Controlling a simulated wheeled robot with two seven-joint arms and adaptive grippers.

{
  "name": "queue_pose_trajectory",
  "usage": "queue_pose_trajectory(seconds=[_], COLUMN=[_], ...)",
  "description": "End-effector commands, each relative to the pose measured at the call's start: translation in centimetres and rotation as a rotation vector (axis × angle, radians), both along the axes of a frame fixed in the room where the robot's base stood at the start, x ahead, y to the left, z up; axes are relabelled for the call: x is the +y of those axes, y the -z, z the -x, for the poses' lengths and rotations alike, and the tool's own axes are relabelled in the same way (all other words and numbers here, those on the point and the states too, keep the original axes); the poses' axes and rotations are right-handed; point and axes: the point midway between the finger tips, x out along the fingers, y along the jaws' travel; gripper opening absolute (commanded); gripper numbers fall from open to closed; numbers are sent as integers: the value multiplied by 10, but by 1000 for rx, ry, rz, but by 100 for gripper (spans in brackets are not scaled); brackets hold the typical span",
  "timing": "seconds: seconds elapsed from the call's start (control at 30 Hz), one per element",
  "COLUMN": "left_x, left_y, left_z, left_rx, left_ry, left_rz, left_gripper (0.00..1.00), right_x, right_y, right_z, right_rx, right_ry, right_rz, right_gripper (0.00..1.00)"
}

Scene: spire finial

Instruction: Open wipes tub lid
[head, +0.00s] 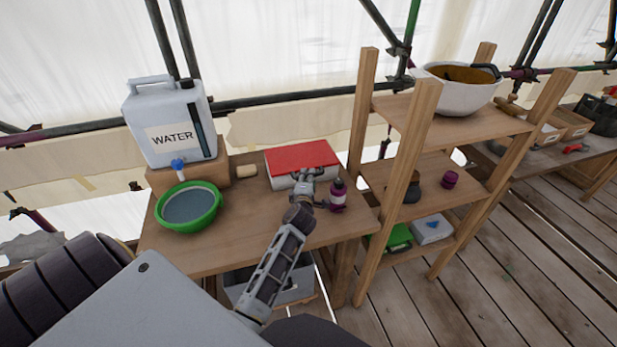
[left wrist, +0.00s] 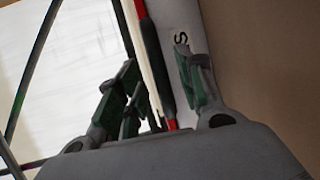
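The wipes tub is a white box (head: 284,183) with a red lid (head: 303,155), at the back of the wooden workbench in the head view. The lid lies flat over the box and looks shut. My left gripper (head: 303,177) is at the tub's front edge, hiding part of it. In the left wrist view the gripper (left wrist: 160,95) has its green-padded fingers apart. Between them show the red lid edge (left wrist: 141,9), a dark strip and the white tub wall (left wrist: 178,20) with a letter S. Whether the fingers touch the tub is unclear. My right gripper is not in view.
A purple bottle (head: 338,195) stands close right of my gripper. Left are a small tan roll (head: 245,171), a green basin (head: 188,207) and a water container (head: 168,120) on a wooden block. A wooden shelf (head: 420,175) stands at the right. The bench front (head: 250,235) is clear.

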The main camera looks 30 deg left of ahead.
Motion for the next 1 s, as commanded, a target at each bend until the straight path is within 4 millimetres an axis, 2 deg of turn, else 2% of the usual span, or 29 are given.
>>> queue_pose_trajectory(seconds=[0.3, 0.73, 1.0], left_x=[9, 11, 11], left_y=[4, 4, 5], left_z=[-18, -21, -21], left_rx=[1, 0, 1], left_ry=[-1, -1, -1], left_rz=[-1, 0, 0], left_gripper=[37, 37, 4], right_x=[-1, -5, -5], right_y=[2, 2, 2], right_z=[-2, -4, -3], right_rx=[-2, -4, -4], right_ry=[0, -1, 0], right_rz=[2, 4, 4], right_gripper=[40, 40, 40])
